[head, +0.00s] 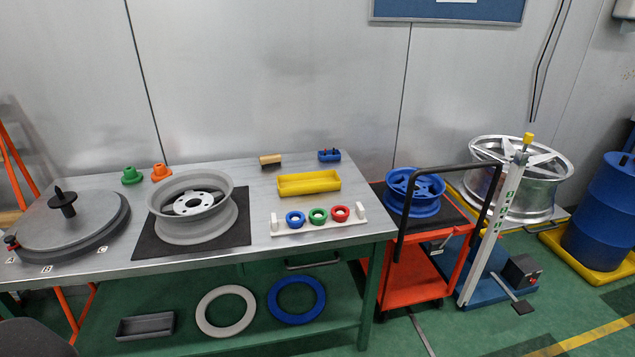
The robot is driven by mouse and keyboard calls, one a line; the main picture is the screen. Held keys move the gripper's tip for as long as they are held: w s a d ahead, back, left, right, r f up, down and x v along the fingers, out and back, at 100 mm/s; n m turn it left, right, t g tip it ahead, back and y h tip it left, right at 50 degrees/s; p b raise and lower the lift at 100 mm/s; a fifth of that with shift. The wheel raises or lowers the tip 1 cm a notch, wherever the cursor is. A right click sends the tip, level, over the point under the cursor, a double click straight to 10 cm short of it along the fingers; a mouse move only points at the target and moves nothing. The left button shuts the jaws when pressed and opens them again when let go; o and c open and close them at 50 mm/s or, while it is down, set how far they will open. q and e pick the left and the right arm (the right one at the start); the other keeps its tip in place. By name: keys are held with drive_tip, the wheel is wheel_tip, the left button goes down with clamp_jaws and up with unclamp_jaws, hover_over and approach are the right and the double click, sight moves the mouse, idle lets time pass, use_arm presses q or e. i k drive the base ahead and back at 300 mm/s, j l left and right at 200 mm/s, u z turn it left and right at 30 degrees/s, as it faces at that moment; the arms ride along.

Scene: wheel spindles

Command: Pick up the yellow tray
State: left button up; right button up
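The yellow tray (309,191) lies on the grey metal workbench (262,181), right of its middle, behind a white holder with rings. It is a shallow rectangular tray with its long side running left to right, and it looks empty. Neither of my grippers shows in the head view.
A grey wheel rim (193,229) on a black mat stands left of the tray. The white ring holder (318,229) is just in front of it. A wooden block (270,160) and a blue item (329,155) lie behind. A red cart (415,268) stands right of the bench.

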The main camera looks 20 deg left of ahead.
sight(327, 181)
drive_tip(key=l+u, duration=0.1)
drive_tip(key=u, duration=0.25)
drive_tip(key=i+l+u, duration=0.1)
drive_tip(key=u, duration=0.25)
drive_tip(key=i+l+u, duration=0.2)
drive_tip(key=l, duration=0.3)
drive_tip(key=l+u, duration=0.2)
drive_tip(key=l, duration=0.25)
drive_tip(key=i+l+u, duration=0.1)
drive_tip(key=l, duration=1.1)
drive_tip(key=l+u, duration=0.1)
drive_tip(key=l, duration=1.1)
